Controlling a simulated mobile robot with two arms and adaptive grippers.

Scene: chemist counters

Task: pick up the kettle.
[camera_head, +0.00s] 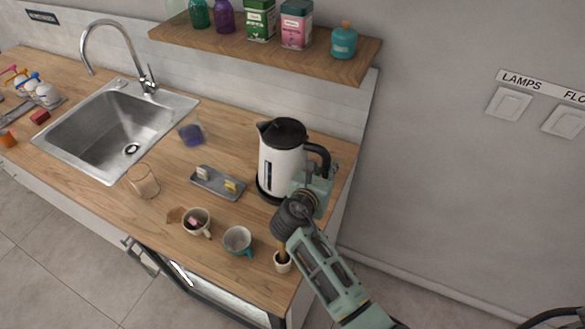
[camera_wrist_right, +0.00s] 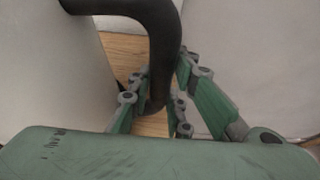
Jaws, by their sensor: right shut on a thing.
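The kettle (camera_head: 279,160) is white with a black lid, spout and handle. It stands upright near the right end of the wooden counter, at its black base. My right gripper (camera_head: 322,172) is at the kettle's right side, by the handle. In the right wrist view the black handle (camera_wrist_right: 160,50) comes down between the fingers of my right gripper (camera_wrist_right: 157,108), which are shut on it. The white kettle body (camera_wrist_right: 50,70) fills the left of that view. My left gripper is not in view.
In front of the kettle are a small tray (camera_head: 208,190), a teal cup (camera_head: 237,240), a cup with a tea bag (camera_head: 190,232) and a small pot (camera_head: 283,266) by my arm. A glass (camera_head: 143,181) and the sink (camera_head: 75,135) are left. A shelf (camera_head: 330,66) hangs above.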

